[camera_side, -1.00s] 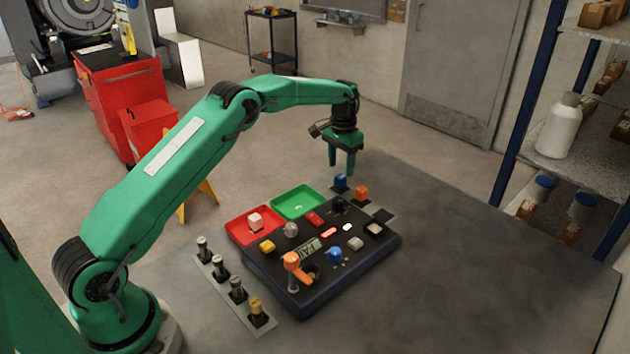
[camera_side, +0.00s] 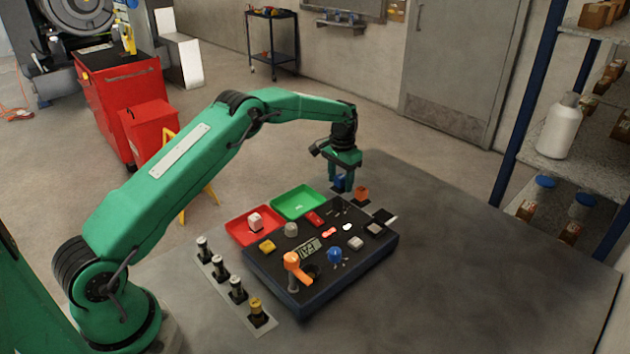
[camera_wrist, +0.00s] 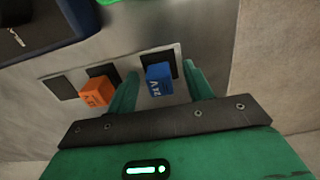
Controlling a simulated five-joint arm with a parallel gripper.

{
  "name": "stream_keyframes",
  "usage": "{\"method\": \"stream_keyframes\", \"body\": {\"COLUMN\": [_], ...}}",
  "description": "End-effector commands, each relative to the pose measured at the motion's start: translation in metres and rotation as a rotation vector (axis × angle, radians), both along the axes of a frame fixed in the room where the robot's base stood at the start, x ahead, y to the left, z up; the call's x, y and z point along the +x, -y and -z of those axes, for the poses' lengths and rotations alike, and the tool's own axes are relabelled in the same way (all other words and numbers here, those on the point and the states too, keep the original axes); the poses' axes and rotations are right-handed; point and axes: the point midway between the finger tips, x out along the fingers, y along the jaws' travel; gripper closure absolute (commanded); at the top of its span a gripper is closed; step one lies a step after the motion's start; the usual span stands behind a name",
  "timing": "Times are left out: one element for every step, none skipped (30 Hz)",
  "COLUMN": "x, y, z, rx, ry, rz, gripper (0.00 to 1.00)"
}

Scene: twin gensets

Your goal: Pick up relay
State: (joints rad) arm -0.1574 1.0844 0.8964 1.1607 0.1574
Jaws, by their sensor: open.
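The blue block (camera_wrist: 158,80), lettered on its side, stands at a dark square on the pale strip and looks like a relay. An orange block (camera_wrist: 96,92) of similar shape sits beside it, to its left in the wrist view. In the side view the orange block (camera_side: 361,193) is to the right of the blue block (camera_side: 339,184), which is partly hidden by a finger. My gripper (camera_wrist: 160,70) is open, with one finger on each side of the blue block. It shows in the side view (camera_side: 341,185), low over the strip. I cannot tell whether a finger touches the block.
The dark panel box (camera_side: 318,293) with knobs and buttons lies just in front of the blocks. A green tray (camera_side: 320,210) and a red tray (camera_side: 238,230) sit at its back left. A strip of several posts (camera_side: 212,268) lies left. The table's right side is clear.

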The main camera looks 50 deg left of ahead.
Motion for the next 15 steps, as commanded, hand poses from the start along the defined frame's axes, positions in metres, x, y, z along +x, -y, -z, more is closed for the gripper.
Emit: {"method": "stream_keyframes", "body": {"x": [0.0000,0.0000,0.0000,0.0000,0.0000,0.0000,0.0000,0.0000,0.0000,0.0000,0.0000,0.0000,0.0000,0.0000,0.0001], "y": [0.0000,0.0000,0.0000,0.0000,0.0000,0.0000,0.0000,0.0000,0.0000,0.0000,0.0000,0.0000,0.0000,0.0000,0.0000], "z": [-0.0001,-0.0002,-0.0002,-0.0002,-0.0002,-0.0003,-0.0003,-0.0003,-0.0003,-0.0003,-0.0003,-0.0003,-0.0003,-0.0003,-0.0005], "rx": [0.000,0.000,0.000,0.000,0.000,0.000,0.000,0.000,0.000,0.000,0.000,0.000,0.000,0.000,0.000], "ry": [0.000,0.000,0.000,0.000,0.000,0.000,0.000,0.000,0.000,0.000,0.000,0.000,0.000,0.000,0.000], "rz": [0.000,0.000,0.000,0.000,0.000,0.000,0.000,0.000,0.000,0.000,0.000,0.000,0.000,0.000,0.000], "gripper": [0.49,0.49,0.49,0.49,0.49,0.53,0.59,0.65,0.73,0.79,0.84,0.92,0.98,0.98,0.98]}}
